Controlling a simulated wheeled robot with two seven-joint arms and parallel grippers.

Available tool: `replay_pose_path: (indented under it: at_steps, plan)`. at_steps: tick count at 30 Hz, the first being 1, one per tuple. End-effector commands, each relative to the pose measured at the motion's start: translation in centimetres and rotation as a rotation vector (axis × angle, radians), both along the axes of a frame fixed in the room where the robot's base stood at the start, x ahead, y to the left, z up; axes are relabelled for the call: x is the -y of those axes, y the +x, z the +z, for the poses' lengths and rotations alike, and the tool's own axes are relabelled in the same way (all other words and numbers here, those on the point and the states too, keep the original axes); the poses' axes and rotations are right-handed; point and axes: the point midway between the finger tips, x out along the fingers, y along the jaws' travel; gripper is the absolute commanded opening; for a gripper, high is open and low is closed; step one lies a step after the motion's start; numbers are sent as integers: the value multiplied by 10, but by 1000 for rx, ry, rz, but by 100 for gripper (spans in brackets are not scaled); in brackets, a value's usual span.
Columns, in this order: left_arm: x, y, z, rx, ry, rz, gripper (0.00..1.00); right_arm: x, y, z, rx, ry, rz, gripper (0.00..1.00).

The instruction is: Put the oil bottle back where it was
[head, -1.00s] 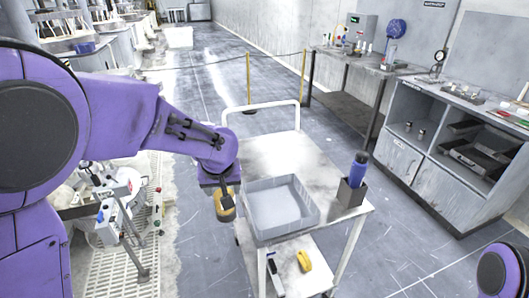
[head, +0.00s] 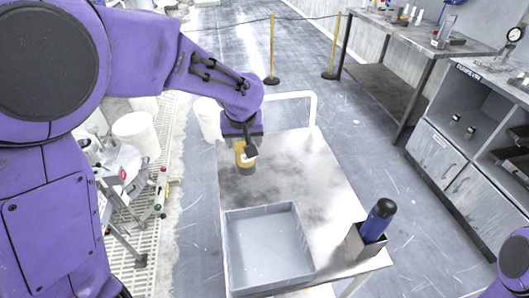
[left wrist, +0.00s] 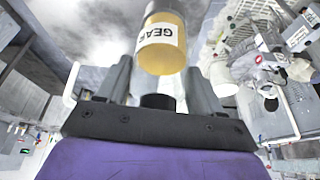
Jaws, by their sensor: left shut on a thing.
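The oil bottle (head: 245,158), yellow-amber with a white label, is over the far left part of the metal cart top (head: 290,165). My left gripper (head: 242,138) is shut on it from above. In the left wrist view the bottle (left wrist: 162,58) shows between the two fingers (left wrist: 160,88), its label reading "GEAR" in part. I cannot tell whether its base touches the cart top. My right gripper is out of view; only a purple part of my right arm shows at the right edge.
A grey tray (head: 308,245) sits on the near part of the cart, empty. A blue bottle (head: 379,218) stands in a dark holder (head: 362,244) at the right corner. The cart's white handle (head: 290,96) rises at the far end. The cart top's middle is bare.

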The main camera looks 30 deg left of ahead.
Motion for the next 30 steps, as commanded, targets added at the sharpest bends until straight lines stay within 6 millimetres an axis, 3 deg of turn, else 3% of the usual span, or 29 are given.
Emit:
replay_pose_path:
  at_steps: [8,13,20,24,30]
  plan:
    - [-16,77,-32,-2,-2,-4,21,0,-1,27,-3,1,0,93]
    - [-24,111,-74,-7,-2,-1,21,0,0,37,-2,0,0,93]
    - [-29,131,-103,-8,-1,-1,21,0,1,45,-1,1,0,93]
    - [-30,129,-123,-8,0,0,21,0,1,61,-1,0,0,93]
    - [-30,129,-131,-5,0,0,21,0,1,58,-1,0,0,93]
